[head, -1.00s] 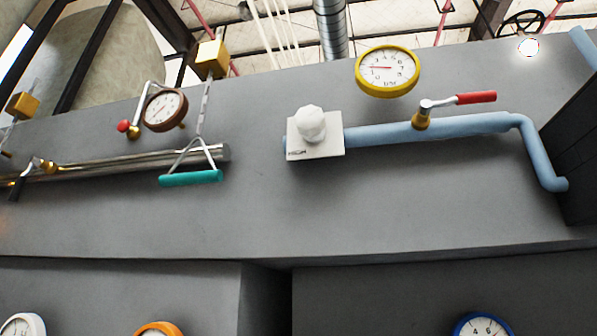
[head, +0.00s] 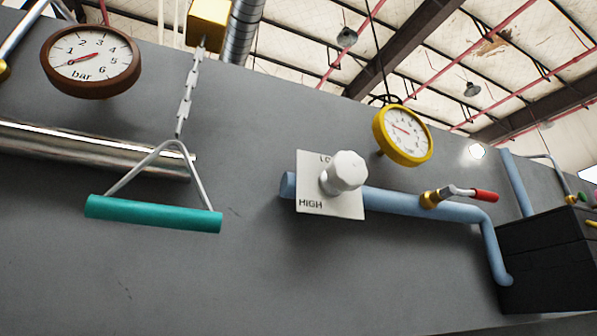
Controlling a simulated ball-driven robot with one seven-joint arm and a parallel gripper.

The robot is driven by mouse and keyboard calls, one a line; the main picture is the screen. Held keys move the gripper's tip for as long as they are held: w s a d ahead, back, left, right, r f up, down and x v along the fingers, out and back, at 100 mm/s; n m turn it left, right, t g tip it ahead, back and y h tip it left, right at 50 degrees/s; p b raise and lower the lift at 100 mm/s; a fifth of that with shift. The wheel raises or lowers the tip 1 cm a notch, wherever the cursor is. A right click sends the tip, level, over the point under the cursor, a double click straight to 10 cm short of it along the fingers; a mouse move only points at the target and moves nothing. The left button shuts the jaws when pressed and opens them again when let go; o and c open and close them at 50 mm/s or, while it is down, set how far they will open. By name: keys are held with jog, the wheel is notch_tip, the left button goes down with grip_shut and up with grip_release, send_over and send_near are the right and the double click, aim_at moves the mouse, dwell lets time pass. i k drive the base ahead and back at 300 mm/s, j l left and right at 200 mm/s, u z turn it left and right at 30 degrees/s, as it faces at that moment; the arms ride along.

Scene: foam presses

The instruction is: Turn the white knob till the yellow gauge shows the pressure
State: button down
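The white knob (head: 344,172) is faceted and sits on a white square plate (head: 330,207) on the grey wall. The plate reads HIGH at its lower left, and its upper word is partly covered by the knob. The yellow gauge (head: 402,136) has a white dial and hangs up and to the right of the knob. Its needle is thin and red; the exact reading is too small to tell. My gripper is not in view.
A blue pipe (head: 400,203) runs behind the plate to a red-handled valve (head: 458,194) and a dark box (head: 550,262). A teal pull handle (head: 153,213) hangs by a chain at left. A brown gauge (head: 91,57) and steel pipe (head: 95,146) are beyond it. The wall below is bare.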

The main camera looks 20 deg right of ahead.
aim_at(346, 170)
jog(key=k+j+z, duration=0.15)
jog(key=j, duration=0.25)
jog(key=k+j+z, duration=0.35)
jog(key=k+j, duration=0.2)
jog(key=j, duration=0.2)
